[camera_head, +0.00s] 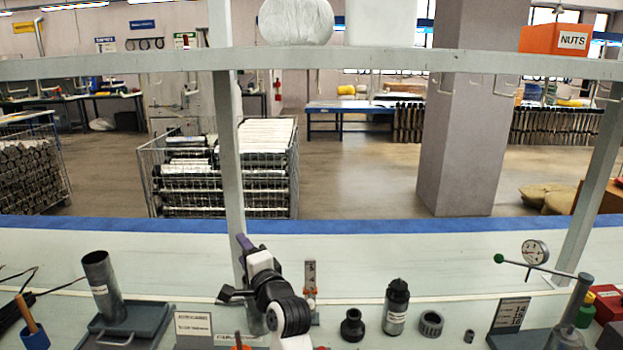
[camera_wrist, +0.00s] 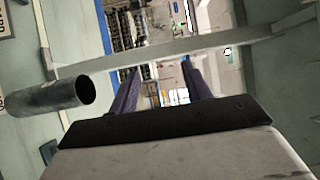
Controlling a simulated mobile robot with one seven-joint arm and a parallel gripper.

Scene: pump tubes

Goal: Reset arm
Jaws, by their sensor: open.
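My gripper (camera_head: 245,244) is over the middle-left of the bench in the head view, with a purple finger pointing up toward the shelf post. In the wrist view, the two purple fingers of my gripper (camera_wrist: 160,78) stand apart with nothing between them. A grey metal tube (camera_head: 103,285) stands upright on a dark base plate at the left of the bench, apart from my gripper. A grey tube also shows at the left of the wrist view (camera_wrist: 45,96). My arm hides part of the bench behind and below it.
A shelf beam (camera_head: 400,60) crosses above the bench, with a post (camera_head: 229,150) close to my gripper. A black bottle (camera_head: 396,305), a dark ring (camera_head: 431,323) and a dial gauge stand (camera_head: 535,252) are to the right.

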